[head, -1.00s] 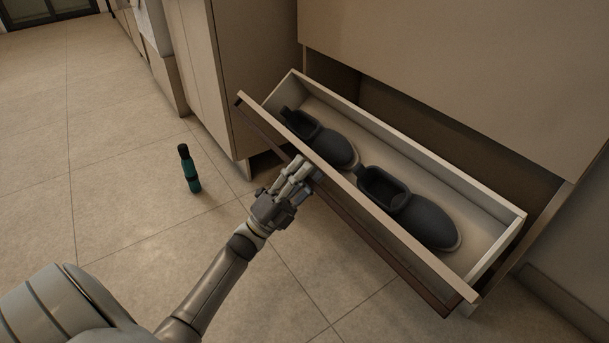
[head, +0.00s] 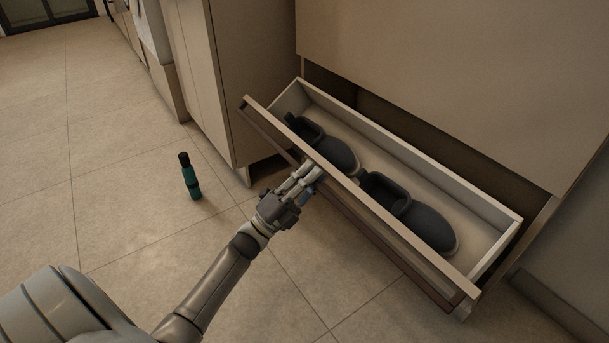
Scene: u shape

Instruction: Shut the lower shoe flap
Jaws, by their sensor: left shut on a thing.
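The lower shoe flap (head: 452,280) is tilted open from the cabinet's base, with its tray-like inside showing. A pair of dark shoes lies in it, one shoe (head: 335,150) toward the left and the other shoe (head: 428,222) toward the right. My left gripper (head: 311,172) is at the flap's front panel, left of its middle, shut on the panel's upper edge. The fingertips are partly hidden against the panel. My right gripper is not in view.
The floor in front is clear.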

